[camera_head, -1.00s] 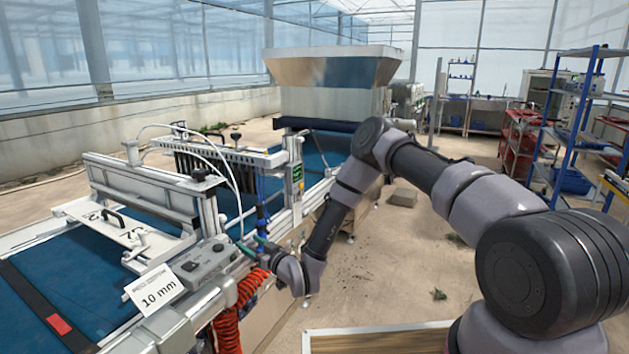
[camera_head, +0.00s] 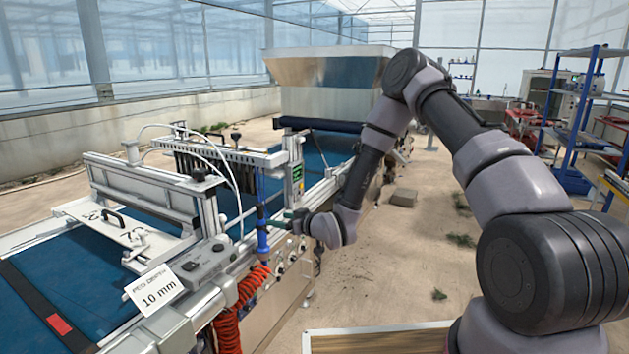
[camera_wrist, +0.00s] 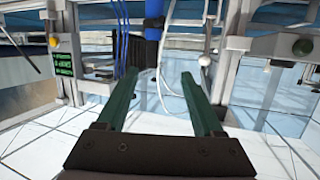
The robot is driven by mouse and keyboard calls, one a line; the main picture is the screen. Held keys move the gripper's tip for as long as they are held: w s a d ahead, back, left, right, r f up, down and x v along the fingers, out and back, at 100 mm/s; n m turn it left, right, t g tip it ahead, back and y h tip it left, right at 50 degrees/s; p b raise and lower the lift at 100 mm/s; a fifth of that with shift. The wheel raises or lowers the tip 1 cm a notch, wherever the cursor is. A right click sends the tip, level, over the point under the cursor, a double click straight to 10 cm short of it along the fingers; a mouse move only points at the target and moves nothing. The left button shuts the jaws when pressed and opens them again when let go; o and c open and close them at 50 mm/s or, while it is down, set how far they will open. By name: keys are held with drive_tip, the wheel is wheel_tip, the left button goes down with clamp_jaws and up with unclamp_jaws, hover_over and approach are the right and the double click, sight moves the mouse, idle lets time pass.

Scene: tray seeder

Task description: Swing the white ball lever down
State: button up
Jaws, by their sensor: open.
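The white ball (camera_wrist: 205,60) of the lever shows in the wrist view, just above and to the right of my right fingertip. A thin pale rod seems to run up from it. My gripper (camera_wrist: 158,74) is open, with two green fingers apart and nothing between them. The ball looks outside the span of the fingers and beyond them, with no visible contact. In the head view my gripper (camera_head: 281,221) is beside the machine's near side, close to a blue cylinder. I cannot make out the ball there.
The blue cylinder (camera_head: 262,232) and red coiled hose (camera_head: 228,318) hang at the machine's side. The floor right of the machine is mostly clear.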

drive_tip(key=w+d+r+m+h, duration=0.1)
drive_tip(key=w+d+r+h, duration=0.2)
drive_tip(key=d+r, duration=0.7)
drive_tip(key=shift+r+m+g+h, duration=0.3)
drive_tip(key=shift+r+g+h, duration=0.1)
drive_tip(key=shift+r, duration=0.5)
drive_tip(key=shift+d, duration=0.1)
drive_tip(key=s+d+r+m+g+h, duration=0.1)
drive_tip(key=s+d+r+m+h, duration=0.15)
drive_tip(key=s+d+r, duration=0.4)
drive_tip(key=s+d+r+m+h, duration=0.2)
drive_tip(key=s+d+r+m, duration=0.15)
drive_tip(key=d+r, duration=0.6)
drive_tip(key=s+d+r+m, duration=0.1)
drive_tip(key=s+r, duration=0.2)
drive_tip(key=s, duration=0.4)
drive_tip(key=s+d+r+m+g, duration=0.1)
drive_tip(key=s+r+m, duration=0.1)
drive_tip(key=s, duration=0.6)
drive_tip(key=s+d+r+m+g, duration=0.1)
drive_tip(key=s+r, duration=0.3)
drive_tip(key=s, duration=0.4)
drive_tip(key=shift+s+d+m, duration=0.15)
drive_tip(key=shift+d+m, duration=0.35)
drive_tip(key=shift+d, duration=0.1)
